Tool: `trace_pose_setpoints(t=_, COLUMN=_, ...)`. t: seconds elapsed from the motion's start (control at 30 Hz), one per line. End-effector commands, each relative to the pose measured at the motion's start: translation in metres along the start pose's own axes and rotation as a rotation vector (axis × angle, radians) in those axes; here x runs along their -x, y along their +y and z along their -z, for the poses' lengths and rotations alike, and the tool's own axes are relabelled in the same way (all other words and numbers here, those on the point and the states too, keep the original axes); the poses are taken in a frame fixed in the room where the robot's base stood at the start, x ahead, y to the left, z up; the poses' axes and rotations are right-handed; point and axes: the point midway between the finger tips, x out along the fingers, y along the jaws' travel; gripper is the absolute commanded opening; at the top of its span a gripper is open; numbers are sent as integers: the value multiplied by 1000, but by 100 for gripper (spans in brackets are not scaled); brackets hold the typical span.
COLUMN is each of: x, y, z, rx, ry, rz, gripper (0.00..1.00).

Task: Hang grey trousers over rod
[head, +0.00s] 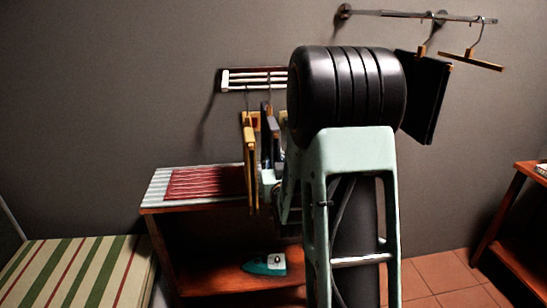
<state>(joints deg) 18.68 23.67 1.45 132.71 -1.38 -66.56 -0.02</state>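A dark, flat folded cloth (426,98), which may be the grey trousers, hangs at the upper right, below a hanger on the metal wall rod (405,14). Its left edge is partly behind my arm. Its colour looks nearly black in this light. A second hanger (472,62) on the rod is bare. My arm fills the middle of the head view. A pale part of its far end shows left of the column, beside the hangers on the wall rack. The fingers cannot be made out there, nor whether they hold anything.
A wall rack (238,79) has several yellow and dark hangers (248,150) below it. A striped bed (75,275) is at left, a wooden stand (503,210) at right.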

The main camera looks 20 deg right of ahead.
Motion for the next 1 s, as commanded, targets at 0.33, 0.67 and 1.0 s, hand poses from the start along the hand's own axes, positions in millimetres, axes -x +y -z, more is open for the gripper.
trace_pose_setpoints(t=0.33, x=-1, y=0, z=-20, rx=0, ry=7, rz=0, gripper=0)
trace_pose_setpoints(t=0.67, x=-1, y=0, z=-26, rx=0, ry=7, rz=0, gripper=0)
trace_pose_setpoints(t=1.0, x=0, y=0, z=-25, rx=0, ry=6, rz=0, gripper=30)
